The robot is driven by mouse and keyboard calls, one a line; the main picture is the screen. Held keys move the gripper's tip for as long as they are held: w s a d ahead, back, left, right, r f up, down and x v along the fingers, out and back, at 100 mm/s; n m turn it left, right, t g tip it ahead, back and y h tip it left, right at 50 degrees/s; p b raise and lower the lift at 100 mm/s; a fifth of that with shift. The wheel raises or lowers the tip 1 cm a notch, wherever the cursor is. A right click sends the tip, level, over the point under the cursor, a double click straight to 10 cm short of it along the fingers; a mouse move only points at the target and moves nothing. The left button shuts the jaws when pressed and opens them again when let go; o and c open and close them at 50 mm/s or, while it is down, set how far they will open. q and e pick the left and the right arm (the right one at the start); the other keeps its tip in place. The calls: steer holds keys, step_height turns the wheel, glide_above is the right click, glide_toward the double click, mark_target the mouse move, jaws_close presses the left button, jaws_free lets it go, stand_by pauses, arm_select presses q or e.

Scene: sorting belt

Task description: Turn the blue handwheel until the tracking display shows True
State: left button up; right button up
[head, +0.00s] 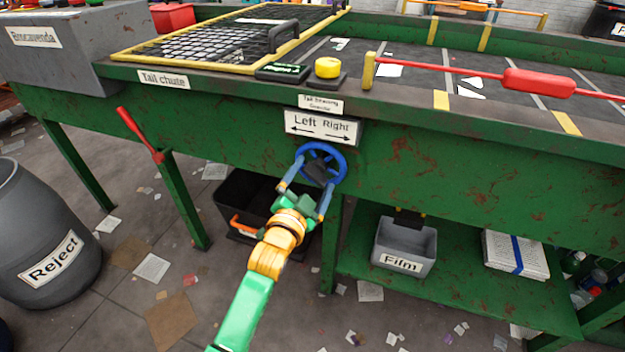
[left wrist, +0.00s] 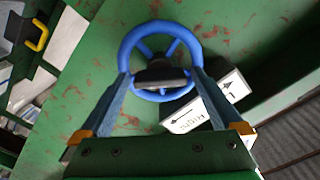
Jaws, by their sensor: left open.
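The blue handwheel (head: 337,154) is on the green side panel of the belt frame, just under a sign (head: 323,126) reading "Left Right" with arrows. It also shows in the left wrist view (left wrist: 127,45), upper middle, with a dark hub. My left gripper (head: 306,176) is at the wheel, its two fingers open and reaching to opposite sides of the rim; I cannot tell whether they touch it. A small dark display (head: 284,71) with green text sits on the top edge; its text is too small to read. My right gripper is not in view.
A yellow button (head: 327,67) and a red bar (head: 538,83) are on the frame above. A red lever (head: 140,134) sticks out at left. Below are a black bin (head: 237,190), a grey "Film" box (head: 404,246) and a "Reject" barrel (head: 45,235).

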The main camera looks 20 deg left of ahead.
arm_select(q)
steer(key=c, duration=1.2)
steer(key=shift+r+n+p, duration=0.1)
steer(key=shift+n+p, duration=0.8)
steer(key=shift+n, duration=0.2)
steer(key=shift+c, duration=0.2)
steer(key=shift+n+p, duration=0.9)
steer(key=shift+n, duration=0.8)
steer(key=o, duration=1.2)
steer(key=shift+o, duration=0.2)
steer(key=s+p, duration=0.1)
steer(key=s, duration=0.6)
steer(key=shift+a, duration=0.15)
